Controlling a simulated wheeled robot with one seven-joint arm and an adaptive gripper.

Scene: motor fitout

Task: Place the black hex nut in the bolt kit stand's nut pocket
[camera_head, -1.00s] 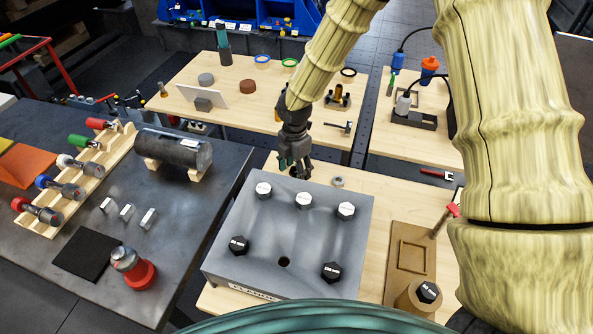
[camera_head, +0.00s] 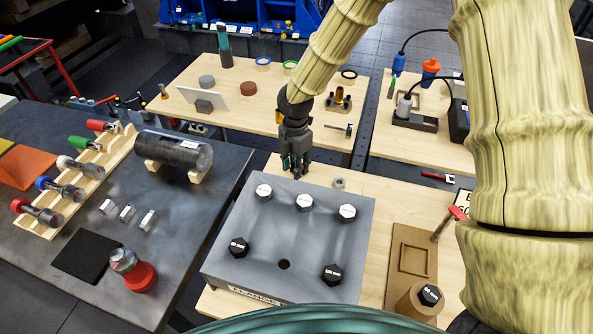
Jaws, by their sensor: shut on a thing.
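My gripper (camera_head: 297,171) points down at the back edge of the grey flange block, its fingers closed around a small dark thing. This appears to be the black hex nut, but the fingers mostly hide it and its shape is unclear. The tan bolt kit stand (camera_head: 424,244) is to the front right, well apart from my gripper. It has a rectangular recess (camera_head: 413,260) and a round boss at its front holding a black-headed bolt (camera_head: 430,295). I cannot make out a hex-shaped pocket.
The grey flange block (camera_head: 318,246) carries several white- and black-headed bolts and has an empty hole (camera_head: 284,264). A red-headed tool (camera_head: 446,220) lies beside the stand. Bare wood shows between block and stand.

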